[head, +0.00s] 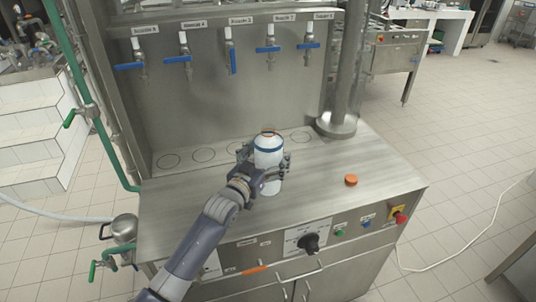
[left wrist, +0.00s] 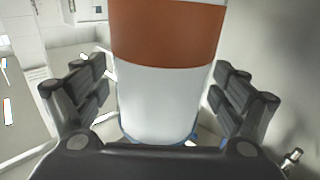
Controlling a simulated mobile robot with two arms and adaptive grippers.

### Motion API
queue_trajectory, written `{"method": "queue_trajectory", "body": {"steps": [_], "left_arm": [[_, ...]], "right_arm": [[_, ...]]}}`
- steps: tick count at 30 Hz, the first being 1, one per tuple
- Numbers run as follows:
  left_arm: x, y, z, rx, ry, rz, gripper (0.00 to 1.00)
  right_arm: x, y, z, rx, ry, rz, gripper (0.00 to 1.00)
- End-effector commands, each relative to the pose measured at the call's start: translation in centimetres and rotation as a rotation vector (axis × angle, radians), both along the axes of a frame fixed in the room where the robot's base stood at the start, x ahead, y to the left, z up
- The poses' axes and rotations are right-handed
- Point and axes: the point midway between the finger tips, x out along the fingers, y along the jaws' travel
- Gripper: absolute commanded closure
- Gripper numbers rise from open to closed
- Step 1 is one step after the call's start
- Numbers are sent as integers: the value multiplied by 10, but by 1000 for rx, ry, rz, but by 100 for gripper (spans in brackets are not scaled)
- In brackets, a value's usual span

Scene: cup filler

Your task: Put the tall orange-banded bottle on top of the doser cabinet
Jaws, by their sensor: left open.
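The tall bottle (head: 268,158) appears upright on the steel doser cabinet top (head: 320,195). It is white with a blue band near its top in the head view. In the left wrist view the bottle (left wrist: 160,100) shows a broad orange-brown band. My left gripper (head: 269,172) is open around the bottle, one finger on each side. In the left wrist view gaps show between the bottle and both fingers (left wrist: 158,95). My right gripper is not in view.
Several blue-handled taps (head: 228,55) line the cabinet's back panel above marked circles. An orange cap (head: 351,180) lies right of the bottle. A steel column (head: 343,80) stands at the back right. The cabinet top's right front is mostly clear.

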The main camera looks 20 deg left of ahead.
Motion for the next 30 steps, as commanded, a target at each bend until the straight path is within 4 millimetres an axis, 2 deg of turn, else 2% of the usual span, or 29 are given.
{"method": "queue_trajectory", "body": {"steps": [6, 10, 24, 30], "left_arm": [[0, 0, 4, 0, -1, 0, 10], [-11, 2, 1, 1, 0, 0, 10], [-89, 17, 0, 1, 1, -1, 10], [-111, 21, 0, 0, 1, -1, 10]], "right_arm": [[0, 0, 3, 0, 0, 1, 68], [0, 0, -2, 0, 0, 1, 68], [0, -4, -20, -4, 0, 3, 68], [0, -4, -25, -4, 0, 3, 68]]}}
